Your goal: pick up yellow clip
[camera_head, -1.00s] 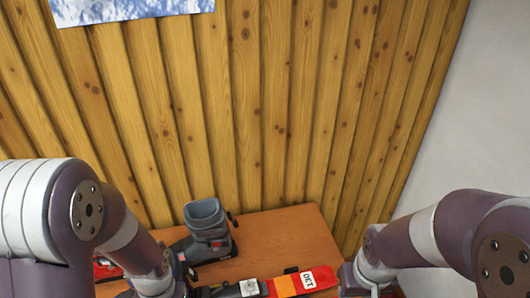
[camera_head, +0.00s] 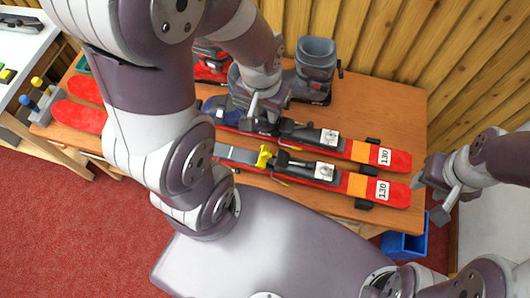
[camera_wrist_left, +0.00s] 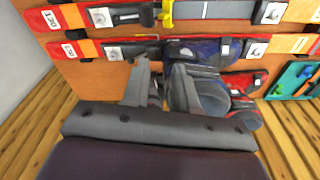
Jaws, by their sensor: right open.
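The yellow clip (camera_head: 263,156) sits on the near ski (camera_head: 335,178), close to its binding. It also shows in the left wrist view (camera_wrist_left: 167,14) near the top edge. My left gripper (camera_head: 263,113) is over the far ski (camera_head: 345,146), a short way behind the clip in the head view. In the left wrist view my left gripper (camera_wrist_left: 161,68) has its two fingers apart with nothing held between them; the clip is beyond the fingertips. My right gripper (camera_head: 427,198) is open and empty, off the right end of the bench.
The wooden bench (camera_head: 385,110) carries both red skis and ski boots (camera_head: 315,70) at the back. A grey holder with yellow and blue handles (camera_head: 38,100) stands at its left end. A blue bin (camera_head: 405,245) is below right. The bench's back right is clear.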

